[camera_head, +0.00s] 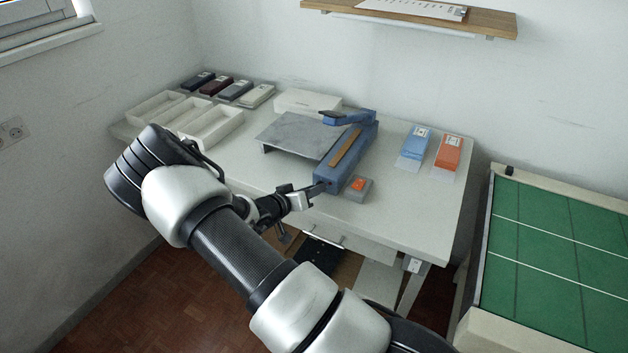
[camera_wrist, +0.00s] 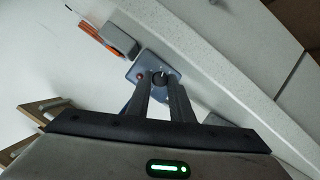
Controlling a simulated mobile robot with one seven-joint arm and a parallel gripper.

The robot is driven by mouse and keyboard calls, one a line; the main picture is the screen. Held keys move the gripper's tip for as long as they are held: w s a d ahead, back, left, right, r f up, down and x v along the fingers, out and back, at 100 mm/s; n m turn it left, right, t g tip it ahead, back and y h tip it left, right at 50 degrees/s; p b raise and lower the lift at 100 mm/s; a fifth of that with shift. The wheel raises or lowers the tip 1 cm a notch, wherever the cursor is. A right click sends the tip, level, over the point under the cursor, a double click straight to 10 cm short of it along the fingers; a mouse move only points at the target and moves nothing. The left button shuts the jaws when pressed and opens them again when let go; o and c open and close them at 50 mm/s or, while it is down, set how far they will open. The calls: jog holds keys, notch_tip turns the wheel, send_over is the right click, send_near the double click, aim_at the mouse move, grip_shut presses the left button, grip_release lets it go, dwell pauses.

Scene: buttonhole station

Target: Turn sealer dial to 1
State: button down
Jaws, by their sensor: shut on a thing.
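The blue sealer (camera_head: 325,172) stands near the front edge of the white table, with its blue arm raised at the back. Its front face (camera_wrist: 146,65) shows in the wrist view, with a red spot (camera_wrist: 140,76) and a dark round dial (camera_wrist: 160,79) bearing a pale mark. My gripper (camera_head: 318,188) reaches the sealer's front end from the left. In the wrist view my gripper (camera_wrist: 161,84) has its two fingers on either side of the dial, shut on it. The fingers partly hide the dial, and I cannot read any numbers.
A grey box with an orange top (camera_head: 358,187) sits right beside the sealer. A grey plate (camera_head: 290,134) lies behind-left. White trays (camera_head: 213,128) and several small boxes are at the far left. Blue (camera_head: 415,143) and orange (camera_head: 449,150) boxes stand right. A green-topped table (camera_head: 550,245) is at the right.

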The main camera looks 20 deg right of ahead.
jog(key=shift+w+a+f+n+g+h, duration=0.15)
jog(key=shift+n+g+h, duration=0.3)
jog(key=shift+n, duration=0.55)
jog(key=shift+f+n+h+b, duration=0.2)
jog(key=shift+n+h+b, duration=0.35)
jog(key=shift+n, duration=0.45)
jog(key=n+g+h+b, duration=0.1)
jog(key=n+h+b, duration=0.1)
jog(key=n, duration=0.2)
jog(key=shift+w+a+f+b, duration=0.1)
jog(key=shift+b, duration=0.3)
jog(key=c, duration=1.6)
grip_release()
jog(key=shift+o, duration=0.2)
jog(key=shift+a+f, duration=0.1)
